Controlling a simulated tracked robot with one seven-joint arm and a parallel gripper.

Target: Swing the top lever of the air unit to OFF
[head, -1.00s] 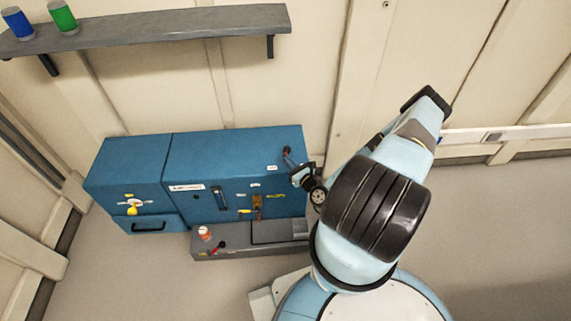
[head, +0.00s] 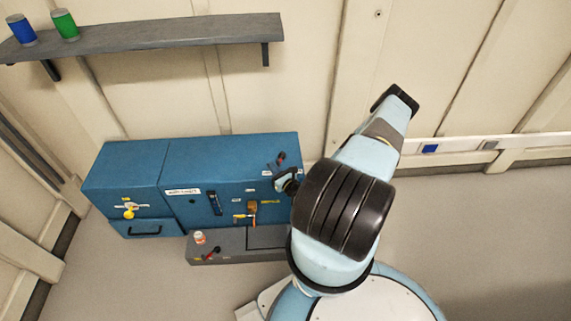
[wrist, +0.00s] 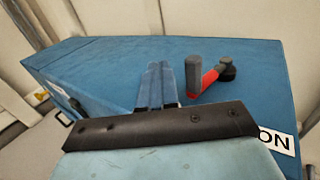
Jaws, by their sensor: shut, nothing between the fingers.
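The air unit is a blue cabinet (head: 178,160) against the wall. In the wrist view the lever (wrist: 209,77) has a red arm, a dark pivot and a grey handle. The arm slants from the pivot to the handle on its left. A white label (wrist: 277,142) reading ON is partly cut off at lower right. My gripper (wrist: 160,82) is shut and empty, left of the handle and seemingly apart from it. In the head view my gripper (head: 283,180) is just below the lever; its fingertips are hard to make out.
Other controls on the unit include a yellow knob (head: 129,212), a dark blue handle (head: 215,200) and an orange-brown lever (head: 252,208). A grey ledge (head: 222,258) runs below, carrying a small jar (head: 199,237). A shelf (head: 150,38) with two cans hangs above. Floor at right is clear.

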